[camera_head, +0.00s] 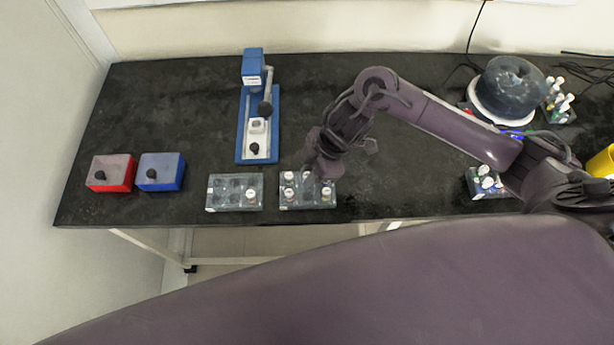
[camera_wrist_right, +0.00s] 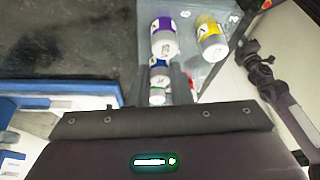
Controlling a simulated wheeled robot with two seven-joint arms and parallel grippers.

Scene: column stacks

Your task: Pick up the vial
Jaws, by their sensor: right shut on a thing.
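My right gripper (camera_head: 318,172) reaches down over the right clear rack (camera_head: 308,204) near the table's front edge. In the right wrist view the right gripper (camera_wrist_right: 161,75) is shut on a white-capped vial (camera_wrist_right: 159,73) with a blue band. Another white-capped vial with a green band (camera_wrist_right: 157,92) shows in line with it, between the fingers. A purple-labelled vial (camera_wrist_right: 164,37) and a yellow-labelled vial (camera_wrist_right: 212,40) stand in the rack beside the fingers. I cannot tell whether the held vial is clear of the rack. My left gripper does not show clearly in either view.
Another clear rack (camera_head: 235,207) stands just left. A blue press-like device (camera_head: 243,130) stands behind. Red (camera_head: 112,185) and blue (camera_head: 160,180) boxes are far left. A centrifuge-like round device (camera_head: 507,90) and a small vial rack (camera_head: 487,192) are at the right.

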